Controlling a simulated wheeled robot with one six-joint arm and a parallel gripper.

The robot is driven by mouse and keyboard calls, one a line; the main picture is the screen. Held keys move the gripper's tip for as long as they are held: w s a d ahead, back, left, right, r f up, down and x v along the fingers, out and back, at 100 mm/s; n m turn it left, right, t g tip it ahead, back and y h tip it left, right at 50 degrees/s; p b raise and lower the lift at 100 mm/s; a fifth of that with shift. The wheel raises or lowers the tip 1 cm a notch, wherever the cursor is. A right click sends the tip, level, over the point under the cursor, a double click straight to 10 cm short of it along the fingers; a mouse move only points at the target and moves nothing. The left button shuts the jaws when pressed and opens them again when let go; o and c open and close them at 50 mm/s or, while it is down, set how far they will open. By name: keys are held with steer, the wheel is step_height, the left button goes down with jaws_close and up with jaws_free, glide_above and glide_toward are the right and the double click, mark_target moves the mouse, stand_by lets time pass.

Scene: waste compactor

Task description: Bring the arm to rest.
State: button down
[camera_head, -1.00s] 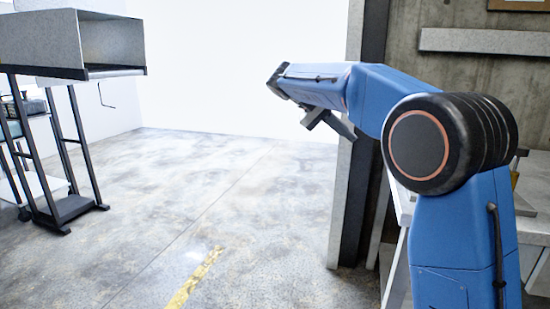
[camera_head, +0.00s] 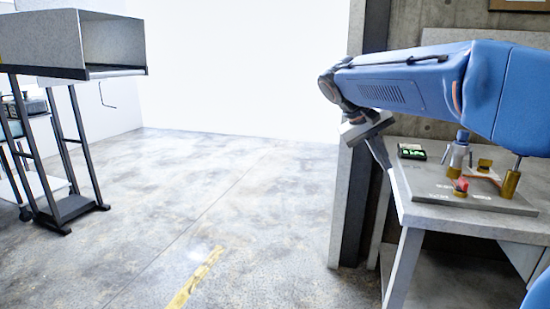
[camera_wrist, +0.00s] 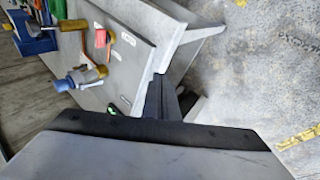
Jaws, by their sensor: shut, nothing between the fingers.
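My blue arm (camera_head: 400,82) reaches in from the right in the head view. My gripper (camera_head: 380,153) hangs below the arm's end, pointing down, in front of the doorway's dark post and beside the left edge of the work table (camera_head: 430,214). The gripper also shows in the wrist view (camera_wrist: 164,98), where its dark fingers are together with nothing between them. It holds nothing. The wrist view is turned on its side, with the table at upper middle.
On the table are a control board (camera_head: 480,200) with a red button (camera_head: 461,185), brass posts and a small lever, and a dark device with a green display (camera_head: 412,152). A metal bin on a stand (camera_head: 72,45) is at left. The concrete floor (camera_head: 200,200) between is clear.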

steer(key=s+f+t+y, duration=0.1)
steer(key=s+f+y, duration=0.2)
steer(key=s+f, duration=0.8)
steer(key=s+f+t+y, duration=0.2)
steer(key=s+f, duration=0.9)
steer(key=s, duration=0.8)
steer(key=shift+s+a+y, duration=0.15)
steer(key=shift+s+y, duration=0.05)
steer(key=shift+y, duration=0.7)
